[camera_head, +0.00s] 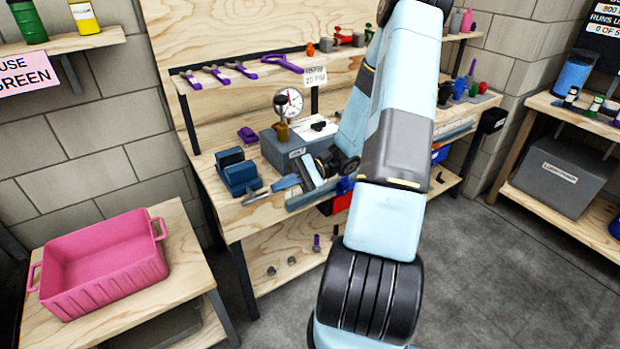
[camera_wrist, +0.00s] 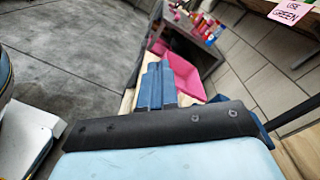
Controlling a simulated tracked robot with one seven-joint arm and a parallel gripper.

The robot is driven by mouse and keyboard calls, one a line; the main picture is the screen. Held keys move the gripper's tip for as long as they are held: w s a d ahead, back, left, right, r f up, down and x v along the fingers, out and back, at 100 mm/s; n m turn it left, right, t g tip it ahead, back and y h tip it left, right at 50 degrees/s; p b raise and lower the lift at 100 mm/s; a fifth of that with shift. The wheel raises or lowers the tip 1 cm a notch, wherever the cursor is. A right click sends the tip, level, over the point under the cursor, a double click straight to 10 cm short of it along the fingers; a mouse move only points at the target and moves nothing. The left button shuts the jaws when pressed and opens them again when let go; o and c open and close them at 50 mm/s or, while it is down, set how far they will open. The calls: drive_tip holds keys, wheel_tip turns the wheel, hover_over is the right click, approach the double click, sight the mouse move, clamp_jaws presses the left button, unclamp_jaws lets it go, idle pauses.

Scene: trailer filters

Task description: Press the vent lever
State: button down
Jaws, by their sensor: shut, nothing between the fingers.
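A grey box (camera_head: 283,152) with a label stands on the workbench, with a round gauge (camera_head: 290,102) above it and a brass-coloured fitting (camera_head: 282,131) below the gauge. A small black part (camera_head: 318,126) lies on a white surface at the box's right. I cannot tell which part is the vent lever. My gripper (camera_head: 286,183) is low in front of the box, pointing left, and seems apart from it. In the wrist view my gripper (camera_wrist: 158,88) shows its blue fingers together and empty. My arm hides part of the bench right of the box.
A blue two-part block (camera_head: 238,172) sits on the bench left of my gripper. A pink tub (camera_head: 105,262) stands on a side table at left; it also shows in the wrist view (camera_wrist: 186,74). Purple-handled tools (camera_head: 240,69) lie on the shelf above. Floor at right is clear.

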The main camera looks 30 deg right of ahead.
drive_tip(key=w+d+f+m+t+h, duration=0.1)
drive_tip(key=d+f+m+t+h, duration=0.6)
drive_tip(key=m+t, duration=0.6)
drive_tip(key=w+d+f+m+t+h, duration=0.2)
drive_tip(key=d+f+m+t+h, duration=0.6)
drive_tip(key=m+t, duration=0.5)
wheel_tip(320, 180, down, 2)
drive_tip(key=shift+f+m+t+h, duration=0.1)
drive_tip(key=shift+m+t+h, duration=0.2)
drive_tip(key=shift+t+h, duration=0.6)
drive_tip(key=x, duration=1)
drive_tip(key=shift+s+a, duration=0.1)
drive_tip(key=shift+s, duration=0.05)
drive_tip(key=shift+n+y, duration=0.5)
drive_tip(key=shift+n, duration=0.1)
